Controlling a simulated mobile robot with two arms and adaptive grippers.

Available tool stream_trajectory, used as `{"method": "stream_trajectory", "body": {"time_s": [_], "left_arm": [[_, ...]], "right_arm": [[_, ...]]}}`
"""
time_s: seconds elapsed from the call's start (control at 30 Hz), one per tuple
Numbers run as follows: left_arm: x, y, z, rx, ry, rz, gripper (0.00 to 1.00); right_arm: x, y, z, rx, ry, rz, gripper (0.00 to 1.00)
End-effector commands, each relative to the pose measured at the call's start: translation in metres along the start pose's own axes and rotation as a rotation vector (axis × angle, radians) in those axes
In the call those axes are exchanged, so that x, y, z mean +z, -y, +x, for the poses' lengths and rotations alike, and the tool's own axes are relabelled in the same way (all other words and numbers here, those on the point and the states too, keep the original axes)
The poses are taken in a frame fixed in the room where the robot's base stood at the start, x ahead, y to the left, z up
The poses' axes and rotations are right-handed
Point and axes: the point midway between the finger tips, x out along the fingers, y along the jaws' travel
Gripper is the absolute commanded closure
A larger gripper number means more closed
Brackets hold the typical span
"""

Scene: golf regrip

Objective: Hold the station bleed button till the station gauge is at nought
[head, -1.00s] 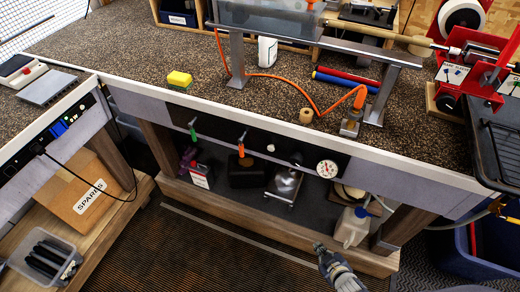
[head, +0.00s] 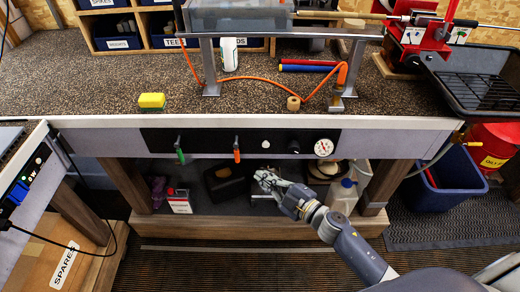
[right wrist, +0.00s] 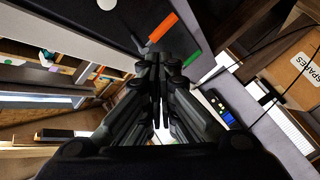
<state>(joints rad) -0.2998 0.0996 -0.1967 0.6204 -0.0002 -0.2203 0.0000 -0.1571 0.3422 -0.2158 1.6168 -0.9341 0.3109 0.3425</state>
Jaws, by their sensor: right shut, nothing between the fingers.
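The black station panel (head: 210,141) is on the bench front. It carries a white round button (head: 266,144), a black knob (head: 293,147) and a white-faced gauge (head: 323,148). The gauge's reading is too small to tell. Which control is the bleed button carries no readable label. My right gripper (head: 264,178) is shut and empty, below the white button and apart from the panel. In the right wrist view its fingers (right wrist: 157,65) are together, and the white button (right wrist: 107,4) shows at the top edge. My left gripper is not in view.
A green handle (head: 179,150) and an orange handle (head: 237,150) hang from the panel left of the button. Below is a shelf with a white jug (head: 344,196) and dark items. A blue bin (head: 447,182) stands right. The bench top overhangs the panel.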

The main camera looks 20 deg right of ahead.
Motion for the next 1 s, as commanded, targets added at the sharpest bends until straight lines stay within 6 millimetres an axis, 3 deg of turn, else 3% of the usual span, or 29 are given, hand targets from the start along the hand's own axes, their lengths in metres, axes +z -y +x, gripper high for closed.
{"method": "stream_trajectory", "body": {"time_s": [0.37,1.0], "left_arm": [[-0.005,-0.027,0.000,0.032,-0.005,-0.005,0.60],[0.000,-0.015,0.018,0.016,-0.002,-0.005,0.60]], "right_arm": [[0.000,-0.001,0.001,0.000,-0.003,-0.002,1.00],[0.037,-0.037,0.052,0.000,-0.003,-0.003,1.00]]}}
